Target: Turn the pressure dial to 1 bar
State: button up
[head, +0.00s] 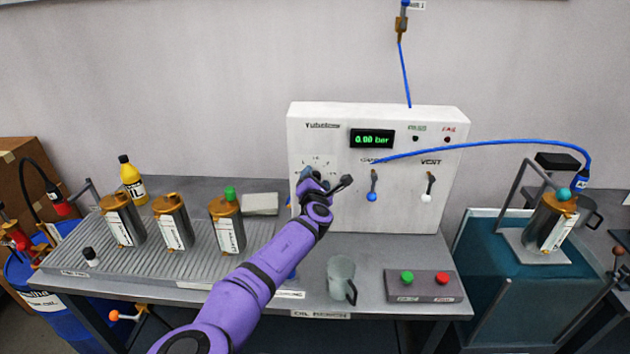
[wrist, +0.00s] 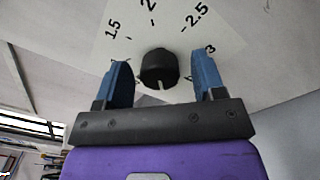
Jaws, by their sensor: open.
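The pressure dial is a black round knob (wrist: 160,70) with a pale pointer line, seen in the wrist view. Its printed scale (wrist: 150,22) shows 1.5, 2, 2.5 and 3; the other marks are hidden or out of frame. My gripper (wrist: 164,80) is open, with one blue finger on each side of the knob and visible gaps between. In the head view my gripper (head: 322,184) is at the left of the white panel (head: 340,215) and hides most of the dial. The green display (head: 372,139) reads 0.00 bar.
A blue-knobbed lever (head: 372,188) and a white-knobbed lever (head: 429,188) are right of the dial. A grey mug (head: 340,277) and a two-button box (head: 422,287) stand on the bench in front.

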jog(key=c, duration=0.9)
jog(key=shift+m, duration=0.4)
jog(key=shift+m+h, duration=0.3)
jog(key=shift+m, duration=8.3)
jog(key=shift+f, duration=0.1)
